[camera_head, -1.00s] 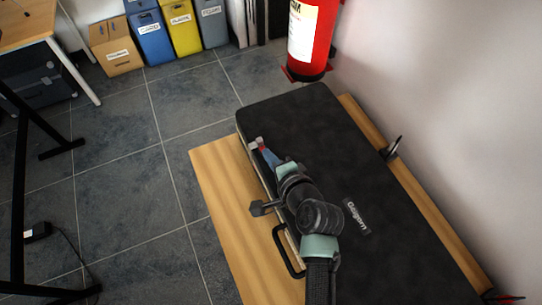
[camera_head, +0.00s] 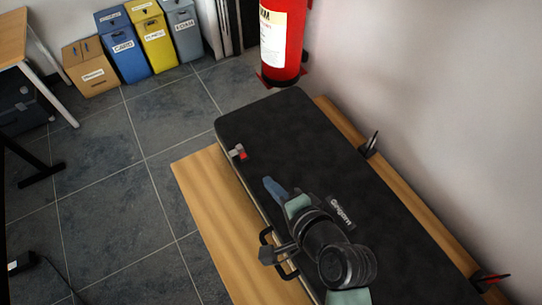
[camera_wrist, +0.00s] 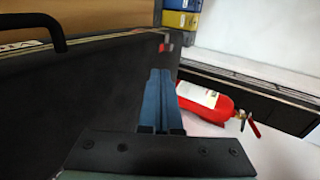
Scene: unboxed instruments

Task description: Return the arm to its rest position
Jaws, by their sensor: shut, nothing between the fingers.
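My gripper (camera_head: 272,186) is over the black case in the head view, with its blue fingers pointing to the upper left. The fingers are together and hold nothing. In the wrist view, my gripper (camera_wrist: 160,76) shows its two blue fingers side by side. The dark arm links run from the gripper toward the bottom of the head view.
The black case (camera_head: 290,120) lies on a wooden bench (camera_head: 205,180) against the wall. A red-and-grey latch (camera_head: 238,153) is at its edge. A red fire extinguisher (camera_head: 283,45) stands beyond, with labelled bins (camera_head: 124,48) at the back. Tiled floor is open at left.

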